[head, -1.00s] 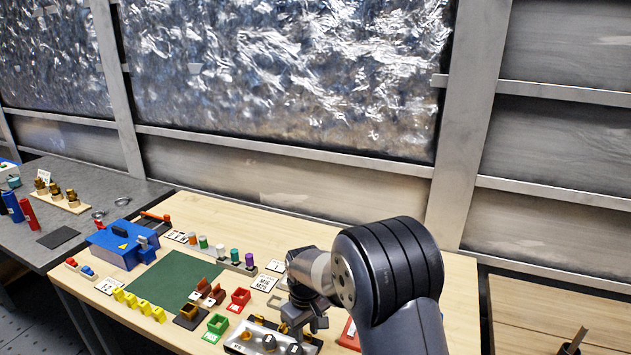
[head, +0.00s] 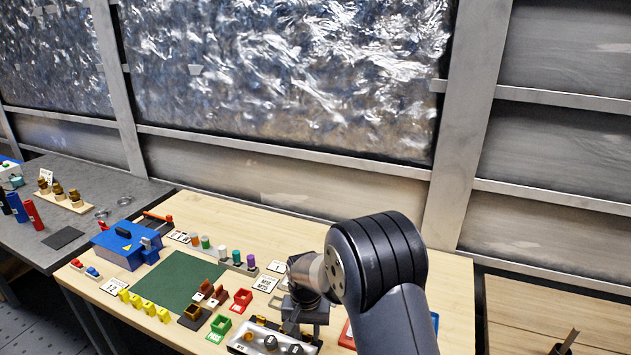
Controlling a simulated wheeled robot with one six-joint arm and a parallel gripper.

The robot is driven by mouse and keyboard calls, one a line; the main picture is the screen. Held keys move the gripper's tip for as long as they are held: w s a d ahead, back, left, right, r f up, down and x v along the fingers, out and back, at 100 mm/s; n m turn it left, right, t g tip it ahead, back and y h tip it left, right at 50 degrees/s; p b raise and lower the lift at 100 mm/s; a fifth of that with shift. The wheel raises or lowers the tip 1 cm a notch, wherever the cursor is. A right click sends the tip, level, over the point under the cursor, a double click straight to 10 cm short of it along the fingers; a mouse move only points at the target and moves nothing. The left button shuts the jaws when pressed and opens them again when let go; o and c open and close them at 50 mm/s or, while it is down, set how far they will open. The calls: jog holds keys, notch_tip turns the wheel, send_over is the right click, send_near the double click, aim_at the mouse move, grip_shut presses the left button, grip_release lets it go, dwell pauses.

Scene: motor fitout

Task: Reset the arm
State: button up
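My arm reaches in from the lower right of the head view.
A green mat (head: 176,282) lies mid-table, with a blue box (head: 125,246) behind it to the left. A grey table (head: 85,231) adjoins at left.

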jog(key=m+p, duration=0.2)
jog(key=m, duration=0.1)
jog(key=shift+r, duration=0.1)
jog(key=shift+r+b, duration=0.3)
jog(key=shift+r, duration=0.6)
jog(key=shift+d, duration=0.1)
